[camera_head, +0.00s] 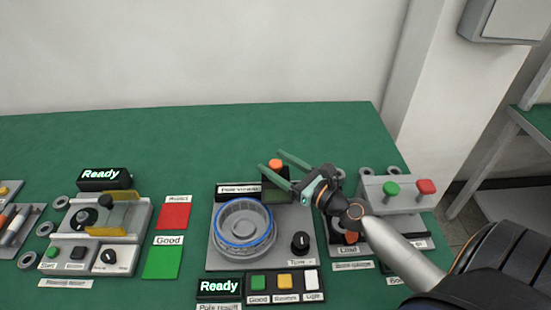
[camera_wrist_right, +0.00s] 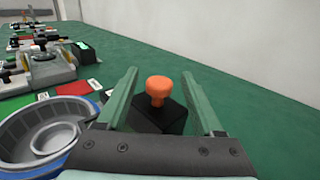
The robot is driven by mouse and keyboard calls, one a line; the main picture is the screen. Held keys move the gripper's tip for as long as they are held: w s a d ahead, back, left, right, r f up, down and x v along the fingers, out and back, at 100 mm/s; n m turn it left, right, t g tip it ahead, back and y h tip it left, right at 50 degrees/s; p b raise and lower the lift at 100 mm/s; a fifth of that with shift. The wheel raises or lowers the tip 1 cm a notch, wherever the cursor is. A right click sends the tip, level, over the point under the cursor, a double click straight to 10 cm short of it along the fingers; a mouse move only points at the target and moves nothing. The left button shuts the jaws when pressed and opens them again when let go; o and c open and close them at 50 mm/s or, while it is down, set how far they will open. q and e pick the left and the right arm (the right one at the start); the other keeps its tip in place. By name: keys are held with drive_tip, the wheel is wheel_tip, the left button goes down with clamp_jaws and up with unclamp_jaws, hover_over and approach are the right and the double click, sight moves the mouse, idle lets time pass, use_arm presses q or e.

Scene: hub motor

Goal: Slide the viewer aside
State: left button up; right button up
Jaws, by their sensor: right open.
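The pole viewer is a black block (camera_head: 273,181) with an orange knob (camera_head: 275,164) on top, at the back of the grey pole station behind the ring-shaped hub part (camera_head: 243,224). My right gripper (camera_head: 270,160) is open, its two green fingers pointing toward the back left. In the right wrist view, the orange knob (camera_wrist_right: 159,88) and black block (camera_wrist_right: 160,116) show between the open fingers (camera_wrist_right: 159,73). I cannot tell whether either finger touches the knob. The hub part (camera_wrist_right: 45,135) is left of the fingers there. My left gripper is not in view.
A "Pole viewer" label (camera_head: 238,189) stands left of the block. A black dial (camera_head: 300,242) is in front of it. A box with green and red buttons (camera_head: 398,194) stands to the right. The green table behind the station is clear.

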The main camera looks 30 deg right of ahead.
drive_tip(key=shift+w+a, duration=0.1)
drive_tip(key=shift+w, duration=0.25)
clamp_jaws()
idle(0.4)
idle(0.9)
